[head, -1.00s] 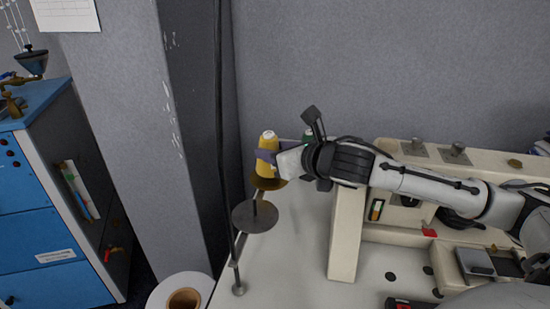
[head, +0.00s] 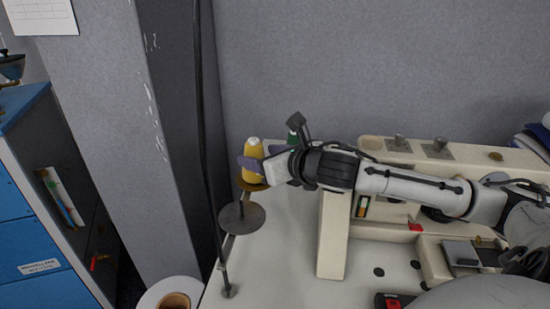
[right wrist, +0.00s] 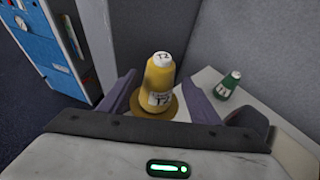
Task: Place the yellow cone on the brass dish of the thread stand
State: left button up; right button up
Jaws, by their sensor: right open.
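The yellow cone (head: 252,153) with a white top stands upright on the brass dish (head: 252,186) of the thread stand, beside the wall. In the right wrist view the yellow cone (right wrist: 159,82) rests over the round brass dish (right wrist: 176,108). My right gripper (head: 262,165) is at the cone. In the right wrist view its two purple fingers (right wrist: 160,98) are spread, one on each side of the cone, with gaps showing. My left gripper is not in view.
An empty dark dish (head: 241,217) with a spindle sits nearer on the stand. A green cone (head: 296,122) stands behind my right gripper; it also shows in the right wrist view (right wrist: 229,84). A cream machine (head: 333,235) lies to the right. A blue cabinet (head: 40,220) is at left.

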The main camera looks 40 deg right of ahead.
jog(key=p+v, duration=0.1)
jog(key=v, duration=0.3)
jog(key=shift+s+d, duration=0.1)
jog(key=shift+s, duration=0.1)
jog(key=p, duration=0.4)
send_near(261, 156)
jog(key=shift+v, duration=1.35)
